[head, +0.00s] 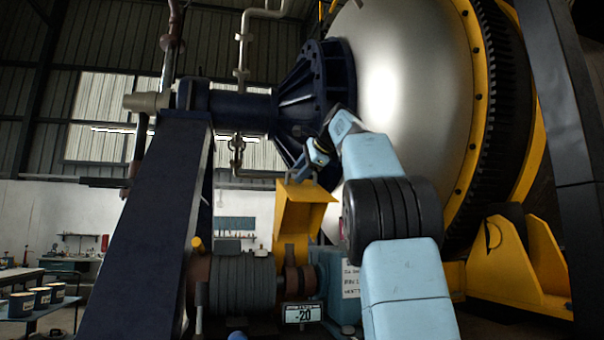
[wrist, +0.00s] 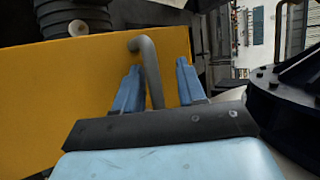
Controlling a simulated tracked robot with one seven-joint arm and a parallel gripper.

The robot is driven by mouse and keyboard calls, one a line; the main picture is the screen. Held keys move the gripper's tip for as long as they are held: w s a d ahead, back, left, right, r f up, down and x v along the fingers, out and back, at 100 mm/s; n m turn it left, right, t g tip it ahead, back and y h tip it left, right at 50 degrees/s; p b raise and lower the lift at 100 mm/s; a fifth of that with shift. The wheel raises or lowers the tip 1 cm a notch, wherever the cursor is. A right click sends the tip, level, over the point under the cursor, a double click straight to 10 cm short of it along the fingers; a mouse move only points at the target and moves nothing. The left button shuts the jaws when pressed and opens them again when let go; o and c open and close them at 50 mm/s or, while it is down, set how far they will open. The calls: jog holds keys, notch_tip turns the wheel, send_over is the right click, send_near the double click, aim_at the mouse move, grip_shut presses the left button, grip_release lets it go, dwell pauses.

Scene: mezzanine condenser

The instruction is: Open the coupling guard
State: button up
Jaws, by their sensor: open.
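The yellow coupling guard (head: 292,222) stands raised and tilted above the shaft coupling (head: 298,282) in the head view, with its hollow side partly showing. In the wrist view its flat yellow face (wrist: 60,100) fills the left and middle. A grey bent handle (wrist: 151,70) rises from this face. My gripper (wrist: 158,75) is open, with one blue finger on each side of the handle and visible gaps to it. In the head view my gripper (head: 308,168) is at the guard's top, small and partly hidden by my wrist.
A ribbed motor (head: 242,282) stands left of the coupling, and a dark blue support (head: 160,220) rises beside it. The large silver vessel (head: 415,90) and its blue flanged neck (head: 318,88) are close to my arm. A "-20" sign (head: 302,313) stands in front.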

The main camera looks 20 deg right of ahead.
jog(key=v, duration=1.3)
jog(key=shift+s, duration=0.2)
jog(key=s+a+f+n+g+h, duration=0.1)
jog(key=s+a+f+n, duration=0.4)
jog(key=f, duration=1.2)
jog(key=s+a+f+n+g+h, duration=0.1)
jog(key=s+a+f+n, duration=0.4)
jog(key=s+f, duration=0.9)
jog(key=s+a+f+n+g+h, duration=0.1)
jog(key=s+a+f+n+g, duration=0.2)
jog(key=f, duration=1.9)
jog(key=s+a+n, duration=0.3)
jog(key=s+n, duration=0.1)
jog(key=s, duration=0.3)
jog(key=shift+s+f+g+h, duration=0.25)
jog(key=shift+g+h, duration=0.05)
